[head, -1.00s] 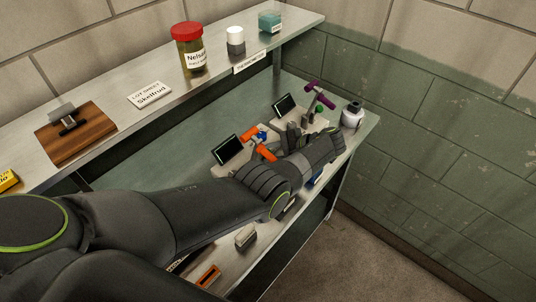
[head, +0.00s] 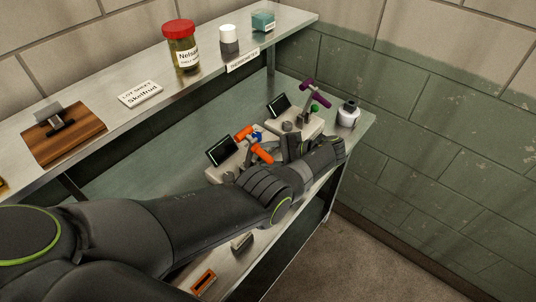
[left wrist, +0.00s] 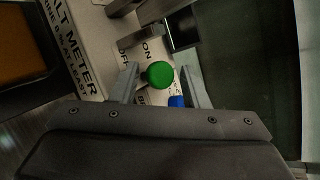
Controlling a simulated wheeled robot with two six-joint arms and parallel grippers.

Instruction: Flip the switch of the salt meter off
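The salt meter shows in the left wrist view as a pale panel (left wrist: 88,40) with partly cut-off "SALT METER" lettering and ON and OFF marks. A round green knob (left wrist: 160,75) lies between the spread fingers of my left gripper (left wrist: 160,84); I cannot tell whether they touch it. A small blue part (left wrist: 177,101) shows below it. In the head view my left gripper (head: 291,147) is low beside two pale meters, one with orange handles (head: 252,142) and one with a purple handle (head: 315,94) and green knob (head: 315,108). My right gripper is not in view.
A white bottle (head: 348,115) stands at the bench's right end. The upper shelf holds a red-lidded jar (head: 181,47), a white-capped jar (head: 229,40), a teal container (head: 263,21), a sign (head: 140,94) and a wooden board (head: 64,140). Open bench lies left of the meters.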

